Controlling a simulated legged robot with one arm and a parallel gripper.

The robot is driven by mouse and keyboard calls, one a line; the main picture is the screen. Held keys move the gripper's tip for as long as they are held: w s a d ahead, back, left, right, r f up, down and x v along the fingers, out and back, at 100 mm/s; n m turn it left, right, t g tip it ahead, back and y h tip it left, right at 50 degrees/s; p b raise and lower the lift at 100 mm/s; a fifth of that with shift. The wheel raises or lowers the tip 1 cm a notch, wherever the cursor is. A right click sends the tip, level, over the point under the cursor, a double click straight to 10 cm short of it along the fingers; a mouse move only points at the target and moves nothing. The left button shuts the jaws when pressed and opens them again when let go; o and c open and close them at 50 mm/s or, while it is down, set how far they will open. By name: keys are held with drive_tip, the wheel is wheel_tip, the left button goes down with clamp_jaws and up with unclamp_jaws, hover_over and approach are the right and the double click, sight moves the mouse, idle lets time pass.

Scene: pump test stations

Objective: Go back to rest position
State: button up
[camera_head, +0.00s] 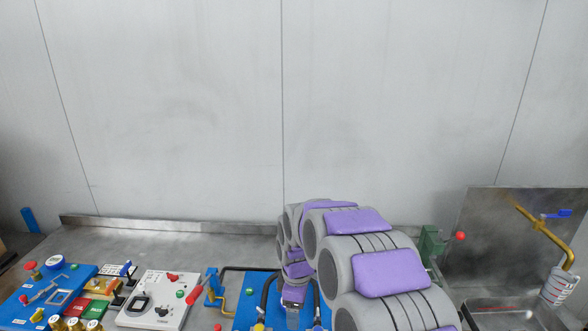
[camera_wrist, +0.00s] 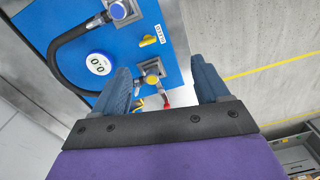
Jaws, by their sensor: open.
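My gripper (camera_wrist: 163,78) is open, its two blue-grey fingers spread apart with nothing held between them in the wrist view. Behind the gap are a blue panel (camera_wrist: 118,50) and a brass fitting with a yellow knob (camera_wrist: 152,79). A small red tip (camera_wrist: 166,99) shows between the fingers. I cannot tell how far the fingers are from the panel. In the head view my grey arm with purple pads arches up and folds back down over the bench, with its end low near the blue panel (camera_head: 247,314).
The bench (camera_head: 160,240) runs along a grey wall. A white control box (camera_head: 160,298) and a blue board (camera_head: 25,309) stand left. A metal sink (camera_head: 515,318), brass tap (camera_head: 540,232) and measuring cup (camera_head: 558,287) are right. A black hose (camera_wrist: 62,48) curves beside the panel's gauge (camera_wrist: 99,63).

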drive_tip(key=s+d+r+m+b, duration=0.1)
drive_tip(key=s+d+r+m, duration=0.35)
drive_tip(key=s, duration=0.45)
drive_tip(key=s+d+r+m+b, duration=0.1)
drive_tip(key=s+d+r+m, duration=0.3)
drive_tip(key=s, duration=0.5)
drive_tip(key=s+d+f+m, duration=0.1)
drive_tip(key=s+d+m, duration=0.1)
drive_tip(key=s, duration=0.7)
drive_tip(key=s+d+f+m+g+b, duration=0.1)
drive_tip(key=s+d+m, duration=0.2)
drive_tip(key=s, duration=0.6)
drive_tip(key=shift+s+d+f+m+g, duration=0.15)
drive_tip(key=shift+s+f+m+g, duration=0.15)
drive_tip(key=shift+m, duration=0.75)
drive_tip(key=shift+c, duration=0.4)
